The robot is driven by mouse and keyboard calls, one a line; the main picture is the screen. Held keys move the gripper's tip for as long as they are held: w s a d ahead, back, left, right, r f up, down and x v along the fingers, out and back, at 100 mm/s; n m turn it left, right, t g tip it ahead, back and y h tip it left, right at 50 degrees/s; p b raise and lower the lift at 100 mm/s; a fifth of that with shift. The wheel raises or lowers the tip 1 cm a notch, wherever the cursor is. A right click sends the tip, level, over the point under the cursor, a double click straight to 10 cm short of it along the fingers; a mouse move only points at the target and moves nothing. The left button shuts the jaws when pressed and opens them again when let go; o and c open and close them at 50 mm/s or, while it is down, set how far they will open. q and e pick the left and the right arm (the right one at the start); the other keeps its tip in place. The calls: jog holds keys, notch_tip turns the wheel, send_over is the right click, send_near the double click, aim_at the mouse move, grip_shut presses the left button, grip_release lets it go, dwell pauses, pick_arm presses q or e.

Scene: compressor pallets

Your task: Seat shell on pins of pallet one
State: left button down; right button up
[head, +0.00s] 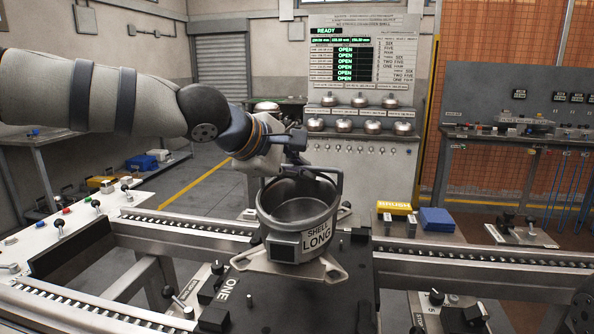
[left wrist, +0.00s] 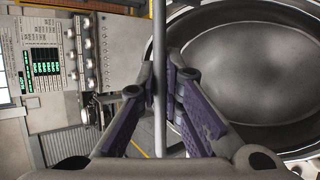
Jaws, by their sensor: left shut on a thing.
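The shell (head: 300,220) is an open grey metal cup with a label reading SHELL LONG and a flat flanged foot. It is upright over the dark plate of pallet one (head: 262,297), marked ONE. I cannot tell whether its foot touches the plate. My left gripper (head: 297,155) is at the far rim of the shell, shut on its thin handle bar. In the left wrist view the bar (left wrist: 159,60) stands between the fingers, with the shell's round bowl (left wrist: 255,70) to the right. The pins under the shell are hidden. My right gripper is out of view.
Roller conveyor rails (head: 180,226) run to both sides of the pallet. A control bench (head: 70,235) with knobs is at left. A yellow box (head: 394,208) and a blue box (head: 437,220) lie behind the right rail. A panel with status screen (head: 345,60) stands at the back.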

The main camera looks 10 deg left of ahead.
pick_arm(q)
jog(key=shift+w+d+r, duration=0.2)
jog(key=shift+d+r, duration=0.05)
jog(key=shift+r, duration=0.2)
jog(key=shift+s+a, duration=0.1)
jog(key=shift+f, duration=2.9)
